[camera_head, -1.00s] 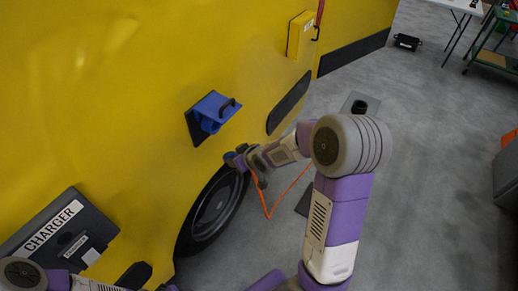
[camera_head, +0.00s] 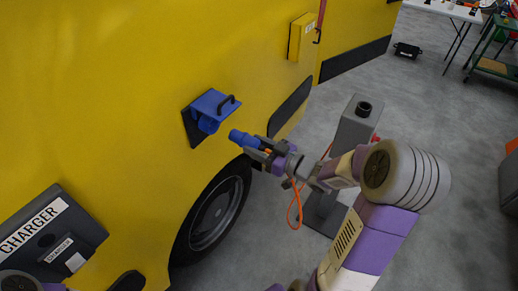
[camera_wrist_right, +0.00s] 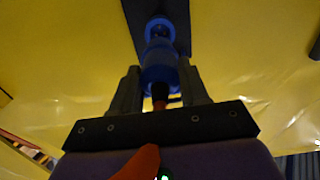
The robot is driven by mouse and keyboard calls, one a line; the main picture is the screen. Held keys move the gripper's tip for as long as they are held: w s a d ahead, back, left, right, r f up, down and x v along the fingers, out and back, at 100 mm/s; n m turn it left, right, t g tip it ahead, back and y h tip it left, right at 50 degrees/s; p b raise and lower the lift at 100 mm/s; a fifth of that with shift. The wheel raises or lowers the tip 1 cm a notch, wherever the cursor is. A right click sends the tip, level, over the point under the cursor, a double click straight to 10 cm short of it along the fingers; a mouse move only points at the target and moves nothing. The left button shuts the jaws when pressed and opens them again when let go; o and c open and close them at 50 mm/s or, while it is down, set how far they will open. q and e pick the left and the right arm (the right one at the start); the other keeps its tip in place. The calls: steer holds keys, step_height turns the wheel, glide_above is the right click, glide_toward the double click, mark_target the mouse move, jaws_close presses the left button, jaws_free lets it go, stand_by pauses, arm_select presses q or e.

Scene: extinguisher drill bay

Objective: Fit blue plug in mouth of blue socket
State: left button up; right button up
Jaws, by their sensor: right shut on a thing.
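The blue plug (camera_head: 243,138) is in my right gripper (camera_head: 264,151), which is shut on it. The plug points left toward the yellow vehicle side, and an orange cable (camera_head: 296,212) hangs behind it. In the right wrist view the plug (camera_wrist_right: 160,66) is between the fingers, with the socket (camera_wrist_right: 158,29) beyond, roughly in line.
A grey post (camera_head: 352,130) with a dark round opening on top stands on the floor behind the right arm. A grey charger box (camera_head: 48,236) is at lower left. A wheel (camera_head: 212,212) is below the socket.

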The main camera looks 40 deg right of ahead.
mark_target(243, 140)
steer(key=shift+b+x, duration=0.45)
steer(key=shift+x, duration=2.1)
steer(key=shift+b+x, duration=0.35)
steer(key=shift+x, duration=2.4)
steer(key=o, duration=1.2)
steer(key=shift+o, duration=0.2)
